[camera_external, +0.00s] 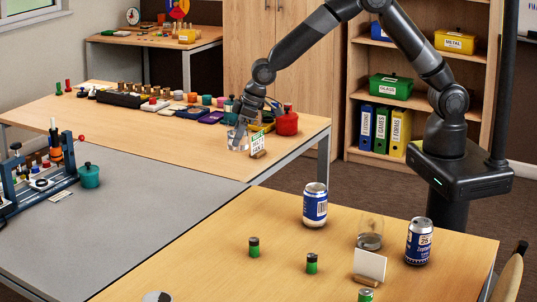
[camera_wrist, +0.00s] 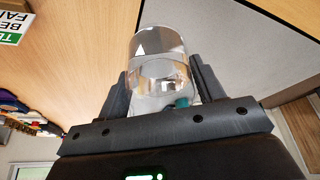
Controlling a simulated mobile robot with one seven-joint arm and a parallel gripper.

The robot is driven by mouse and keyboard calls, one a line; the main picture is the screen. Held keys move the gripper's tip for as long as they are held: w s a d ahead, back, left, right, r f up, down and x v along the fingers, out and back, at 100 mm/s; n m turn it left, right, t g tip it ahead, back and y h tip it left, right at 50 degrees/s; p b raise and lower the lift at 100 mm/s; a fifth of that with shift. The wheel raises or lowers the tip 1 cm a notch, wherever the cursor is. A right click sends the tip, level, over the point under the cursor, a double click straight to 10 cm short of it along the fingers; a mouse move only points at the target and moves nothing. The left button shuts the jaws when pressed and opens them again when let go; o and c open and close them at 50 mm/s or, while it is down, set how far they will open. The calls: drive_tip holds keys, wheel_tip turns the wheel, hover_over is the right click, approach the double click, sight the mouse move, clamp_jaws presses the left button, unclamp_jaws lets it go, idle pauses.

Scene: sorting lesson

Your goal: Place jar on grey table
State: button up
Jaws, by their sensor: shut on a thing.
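A clear glass jar (camera_wrist: 158,60) is between the fingers of my gripper (camera_wrist: 160,90) in the wrist view. The gripper is shut on it. In the external view my gripper (camera_external: 242,124) is over the right part of the far wooden table, and the jar (camera_external: 238,139) shows faintly beneath it. I cannot tell whether the jar touches the tabletop. The grey table (camera_external: 135,235) is in front and to the left; a grey surface (camera_wrist: 255,60) also shows at the right in the wrist view.
A small sign (camera_external: 257,144) and a red pot (camera_external: 287,122) stand close to my gripper. A device (camera_external: 30,190) and a teal pot (camera_external: 89,175) occupy the grey table's left; its middle is clear. Cans (camera_external: 315,205), batteries (camera_external: 254,248) and another glass (camera_external: 370,240) stand on the near wooden table.

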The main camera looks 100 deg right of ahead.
drive_tip(key=d, duration=0.6)
drive_tip(key=shift+m, duration=0.4)
drive_tip(key=w+a+f, duration=0.4)
drive_tip(key=w+a, duration=0.1)
drive_tip(key=w+a+f, duration=0.2)
drive_tip(key=a+f, duration=0.1)
drive_tip(key=shift+w+a, duration=0.2)
drive_tip(key=shift+w, duration=0.2)
drive_tip(key=shift+f, duration=1.95)
drive_tip(key=o, duration=1.2)
drive_tip(key=shift+f, duration=0.1)
